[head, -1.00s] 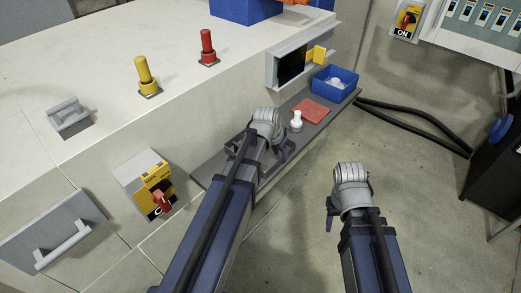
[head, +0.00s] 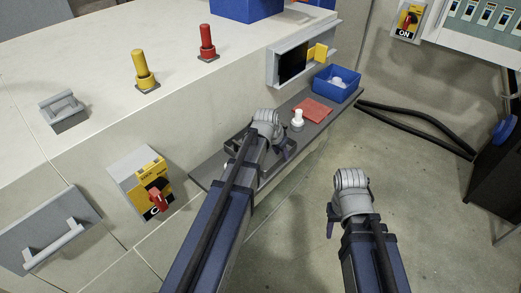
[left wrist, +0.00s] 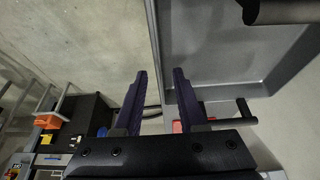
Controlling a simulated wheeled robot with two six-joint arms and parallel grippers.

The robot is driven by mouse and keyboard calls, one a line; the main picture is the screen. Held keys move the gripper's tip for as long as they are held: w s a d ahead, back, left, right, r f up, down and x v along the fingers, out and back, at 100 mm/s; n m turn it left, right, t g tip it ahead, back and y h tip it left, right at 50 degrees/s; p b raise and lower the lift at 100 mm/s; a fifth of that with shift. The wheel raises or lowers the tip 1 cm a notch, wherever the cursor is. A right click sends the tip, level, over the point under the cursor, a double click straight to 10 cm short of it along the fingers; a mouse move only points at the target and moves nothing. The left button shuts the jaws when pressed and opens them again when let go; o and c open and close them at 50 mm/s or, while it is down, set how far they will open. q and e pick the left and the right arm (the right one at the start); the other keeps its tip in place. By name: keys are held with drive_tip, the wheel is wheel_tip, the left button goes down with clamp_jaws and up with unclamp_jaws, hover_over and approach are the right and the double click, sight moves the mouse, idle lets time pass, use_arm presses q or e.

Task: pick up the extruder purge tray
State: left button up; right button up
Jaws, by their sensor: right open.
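The extruder purge tray (head: 233,146) is a shallow dark grey tray on the ledge along the machine, partly hidden behind my left arm in the head view. In the left wrist view the tray (left wrist: 210,55) fills the upper right, with a dark bar handle at its near end. My left gripper (left wrist: 161,72) is open, with its two purple fingers apart on either side of the line of the tray's side wall. I cannot tell whether they touch it. My right gripper (head: 331,226) is open and empty over the floor, its fingers mostly hidden by its wrist.
The ledge (head: 318,118) also holds a white bottle-like piece (head: 297,119), a red flat piece (head: 312,109) and a blue bin (head: 338,84). A rotary switch (head: 156,197) sits on the machine's front.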

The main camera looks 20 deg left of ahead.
use_arm(q)
drive_tip(key=b+x, duration=0.2)
drive_tip(key=x, duration=0.1)
drive_tip(key=shift+w+f+b, duration=0.15)
drive_tip(key=shift+f+b, duration=0.2)
drive_tip(key=shift+r, duration=0.1)
clamp_jaws()
idle(1.0)
